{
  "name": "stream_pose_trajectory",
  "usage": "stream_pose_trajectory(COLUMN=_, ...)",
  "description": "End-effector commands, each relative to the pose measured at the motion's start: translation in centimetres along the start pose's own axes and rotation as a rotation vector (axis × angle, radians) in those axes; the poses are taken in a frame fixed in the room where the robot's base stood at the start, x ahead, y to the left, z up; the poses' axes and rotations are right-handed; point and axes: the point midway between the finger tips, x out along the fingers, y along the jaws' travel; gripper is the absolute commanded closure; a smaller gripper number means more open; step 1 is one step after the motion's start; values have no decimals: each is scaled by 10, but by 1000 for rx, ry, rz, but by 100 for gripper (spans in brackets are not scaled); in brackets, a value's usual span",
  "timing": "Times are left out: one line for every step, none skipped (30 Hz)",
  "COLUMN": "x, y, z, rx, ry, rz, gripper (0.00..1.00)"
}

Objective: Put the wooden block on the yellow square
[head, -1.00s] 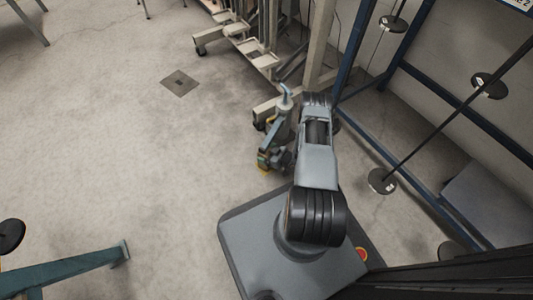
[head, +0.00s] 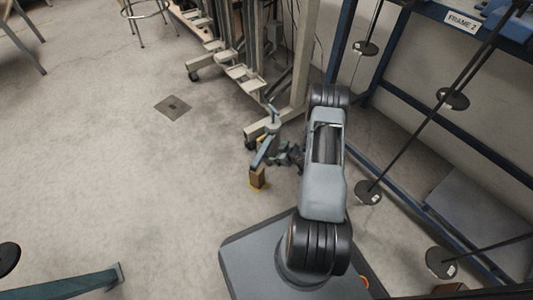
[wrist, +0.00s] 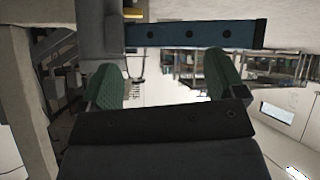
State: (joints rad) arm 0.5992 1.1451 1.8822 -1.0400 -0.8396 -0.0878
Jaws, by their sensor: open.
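The blue bar with holes (wrist: 195,33) crosses beyond the fingers.
A wheeled grey rack (head: 240,75) stands behind the lever. A blue frame with rods and black discs (head: 368,192) is on the right. A teal beam (head: 70,285) lies at lower left. The floor left of the block is clear, with a drain cover (head: 173,107).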

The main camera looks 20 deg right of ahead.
Motion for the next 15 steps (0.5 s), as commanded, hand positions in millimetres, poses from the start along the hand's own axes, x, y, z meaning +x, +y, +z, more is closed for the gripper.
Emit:
stream_pose_trajectory(x=-10, y=17, z=-32, rx=-24, ry=-59, rz=48, gripper=11)
stream_pose_trajectory(x=-16, y=25, z=-47, rx=-26, ry=-98, rz=77, gripper=11)
stream_pose_trajectory(x=-26, y=32, z=-66, rx=-25, ry=-148, rz=115, gripper=11)
stream_pose_trajectory(x=-35, y=37, z=-80, rx=-20, ry=-184, rz=143, gripper=11)
stream_pose_trajectory(x=-45, y=40, z=-94, rx=-11, ry=-218, rz=169, gripper=11)
stream_pose_trajectory(x=-58, y=42, z=-113, rx=3, ry=-262, rz=202, gripper=11)
stream_pose_trajectory(x=-69, y=42, z=-126, rx=16, ry=-291, rz=225, gripper=11)
stream_pose_trajectory(x=-80, y=41, z=-140, rx=32, ry=-319, rz=247, gripper=11)
stream_pose_trajectory(x=-96, y=36, z=-156, rx=57, ry=-354, rz=273, gripper=11)
stream_pose_trajectory(x=-108, y=32, z=-168, rx=77, ry=-379, rz=288, gripper=11)
stream_pose_trajectory(x=-121, y=26, z=-179, rx=100, ry=-402, rz=303, gripper=11)
stream_pose_trajectory(x=-138, y=17, z=-193, rx=132, ry=-431, rz=318, gripper=11)
stream_pose_trajectory(x=-151, y=8, z=-202, rx=158, ry=-451, rz=325, gripper=11)
stream_pose_trajectory(x=-164, y=-2, z=-210, rx=185, ry=-471, rz=329, gripper=11)
stream_pose_trajectory(x=-180, y=-15, z=-219, rx=222, ry=-494, rz=331, gripper=11)
